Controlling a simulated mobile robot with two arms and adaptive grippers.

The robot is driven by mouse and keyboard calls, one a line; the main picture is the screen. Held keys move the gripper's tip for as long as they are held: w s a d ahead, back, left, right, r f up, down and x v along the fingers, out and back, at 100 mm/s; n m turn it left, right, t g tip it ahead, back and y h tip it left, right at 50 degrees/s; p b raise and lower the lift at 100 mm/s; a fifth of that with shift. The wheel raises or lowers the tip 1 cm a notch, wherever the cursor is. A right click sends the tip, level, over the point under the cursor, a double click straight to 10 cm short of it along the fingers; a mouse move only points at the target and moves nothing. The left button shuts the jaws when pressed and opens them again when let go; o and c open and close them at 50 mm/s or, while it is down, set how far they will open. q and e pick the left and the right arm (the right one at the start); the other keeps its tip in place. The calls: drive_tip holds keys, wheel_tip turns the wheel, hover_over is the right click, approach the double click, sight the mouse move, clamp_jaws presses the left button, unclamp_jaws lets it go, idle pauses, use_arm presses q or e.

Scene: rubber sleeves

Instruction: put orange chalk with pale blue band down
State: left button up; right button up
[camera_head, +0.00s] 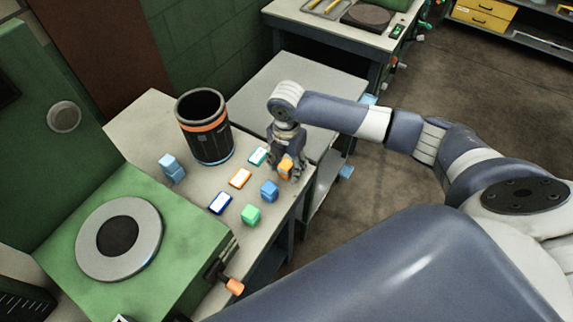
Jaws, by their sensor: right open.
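An orange block-like piece (286,171), which looks like the orange chalk, is at the right edge of the workbench top (146,125). Its pale blue band cannot be made out at this size. My right gripper (287,172) is open, pointing down with its fingers around or beside the orange piece. The fingers partly hide it, and I cannot tell whether they touch it. My left gripper is not in view.
Flat orange (240,178), teal (258,156) and dark blue (220,203) pieces lie left of the gripper. Blue (269,191) and green (251,215) blocks stand near the front edge. A black bin (204,130) and another blue block (172,168) stand farther left.

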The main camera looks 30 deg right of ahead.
sight(283, 162)
drive_tip(key=r, duration=0.1)
drive_tip(key=r+b, duration=0.1)
drive_tip(key=r, duration=0.1)
drive_tip(key=w+r+b, duration=0.1)
drive_tip(key=r, duration=0.1)
drive_tip(key=shift+a, duration=0.25)
wheel_tip(283, 162, up, 5)
drive_tip(key=shift+f+b, duration=0.2)
drive_tip(key=shift+b, duration=0.1)
drive_tip(key=shift+s+r, duration=0.1)
drive_tip(key=shift+r, duration=0.45)
